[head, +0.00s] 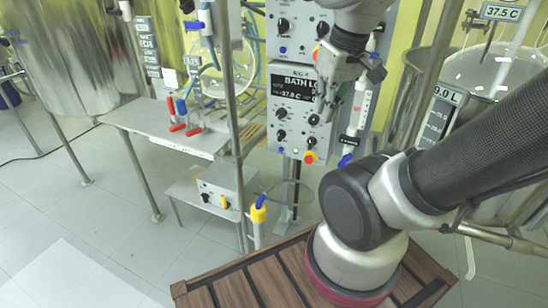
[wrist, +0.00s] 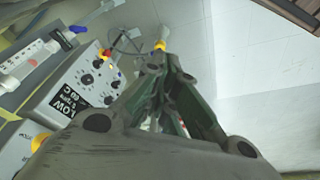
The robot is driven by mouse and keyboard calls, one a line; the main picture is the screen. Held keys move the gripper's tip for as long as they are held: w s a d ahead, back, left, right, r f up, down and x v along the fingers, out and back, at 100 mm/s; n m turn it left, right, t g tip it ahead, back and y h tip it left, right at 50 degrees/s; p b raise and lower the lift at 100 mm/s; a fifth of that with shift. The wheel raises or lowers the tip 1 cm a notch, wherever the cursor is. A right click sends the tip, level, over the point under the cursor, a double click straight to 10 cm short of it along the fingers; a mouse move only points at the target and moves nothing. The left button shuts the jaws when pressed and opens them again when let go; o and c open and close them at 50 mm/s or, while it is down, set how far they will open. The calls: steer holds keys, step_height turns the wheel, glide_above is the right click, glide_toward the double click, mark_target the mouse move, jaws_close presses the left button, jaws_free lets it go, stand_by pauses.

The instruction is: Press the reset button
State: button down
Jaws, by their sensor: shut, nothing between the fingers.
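A grey control panel (head: 298,117) with a dark display reading "BATH LO" and 37.8 C stands upright on a post in the head view. It has several black knobs, a small blue button (head: 280,149) at its lower left and a red button on yellow (head: 310,157) at its lower right. No reset label is readable. My gripper (head: 327,116) is shut and empty, pointing down in front of the panel's right part; contact cannot be told. In the wrist view its fingers (wrist: 157,62) are together, with the panel (wrist: 82,82) to their left.
A similar panel (head: 293,30) sits directly above. A white tube (head: 359,108) stands close on the right, and a metal post (head: 231,110) on the left. A steel shelf (head: 150,118) and a slatted wooden surface (head: 243,284) are nearby. Open floor lies at left.

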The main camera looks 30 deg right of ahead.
steer(key=w+d+f+n+g+h, duration=0.25)
steer(key=w+f+n+h, duration=0.3)
steer(key=f, duration=0.55)
steer(key=w+d+f+n+g+h, duration=0.2)
steer(key=w+d+f+n+h, duration=0.25)
steer(key=f, duration=0.55)
steer(key=w+d+f+n+g+h, duration=0.25)
steer(key=w+f+n+h, duration=0.35)
steer(key=f, duration=0.5)
steer(key=w+a+f+n+t+h, duration=0.1)
steer(key=w+a+f+n+t, duration=0.2)
steer(key=w+f+n+t, duration=0.5)
steer(key=w+a+f+n+t+y, duration=0.1)
steer(key=w+a+f+t+y, duration=0.1)
steer(key=w+a+t, duration=0.5)
steer(key=shift+w+f+y, duration=0.3)
steer(key=shift+f+y, duration=0.1)
steer(key=shift+f, duration=0.5)
